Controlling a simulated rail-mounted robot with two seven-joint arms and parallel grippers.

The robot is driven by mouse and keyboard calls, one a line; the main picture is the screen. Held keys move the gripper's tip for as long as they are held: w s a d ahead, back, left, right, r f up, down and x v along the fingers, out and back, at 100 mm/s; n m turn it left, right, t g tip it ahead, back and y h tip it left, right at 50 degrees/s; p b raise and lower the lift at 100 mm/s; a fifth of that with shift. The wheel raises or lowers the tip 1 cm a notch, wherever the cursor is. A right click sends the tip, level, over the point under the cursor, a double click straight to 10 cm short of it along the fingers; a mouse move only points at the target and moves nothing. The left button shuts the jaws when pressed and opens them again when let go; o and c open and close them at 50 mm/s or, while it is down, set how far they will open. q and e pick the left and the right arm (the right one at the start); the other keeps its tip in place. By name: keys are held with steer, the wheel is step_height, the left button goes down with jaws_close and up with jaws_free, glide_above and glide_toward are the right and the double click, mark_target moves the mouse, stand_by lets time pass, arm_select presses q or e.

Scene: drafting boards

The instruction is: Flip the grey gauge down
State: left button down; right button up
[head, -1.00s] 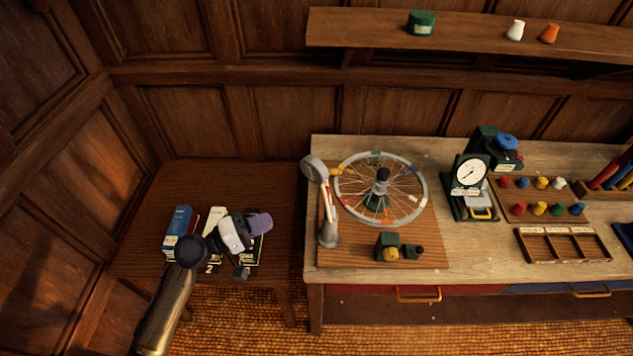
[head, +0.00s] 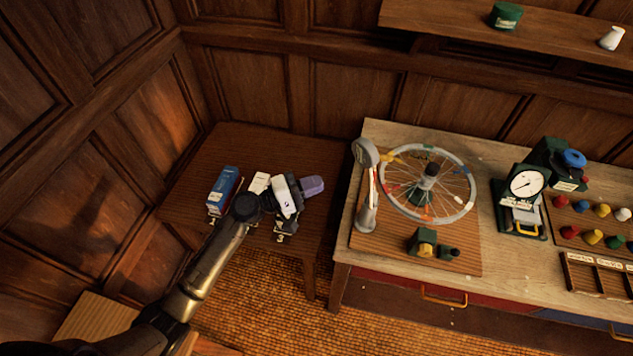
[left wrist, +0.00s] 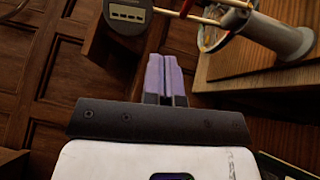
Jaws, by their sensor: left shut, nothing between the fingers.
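The grey gauge (head: 366,190) stands upright at the left edge of the workbench, beside the spoked wheel (head: 470,180). It has a round head on top and a thick grey foot. In the left wrist view its round head (left wrist: 128,14) shows at the top, and its foot (left wrist: 285,38) lies at the upper right. My left gripper (head: 314,186) has purple fingers, shut and empty, pointing right towards the gauge. It is over the side table, apart from the gauge; its fingers also show in the left wrist view (left wrist: 165,75). My right gripper is not in view.
The brown side table (head: 270,145) carries a blue box (head: 223,190) and cards partly hidden by my arm. A green block (head: 423,241) sits in front of the wheel. A dial instrument (head: 523,190) stands further right. A shelf (head: 450,22) runs above.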

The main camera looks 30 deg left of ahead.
arm_select(q)
steer(key=w+d+r+p, duration=0.1)
steer(key=w+d+p, duration=0.2)
steer(key=w+d, duration=0.3)
steer(key=shift+d+r, duration=0.2)
steer(key=shift+d, duration=0.95)
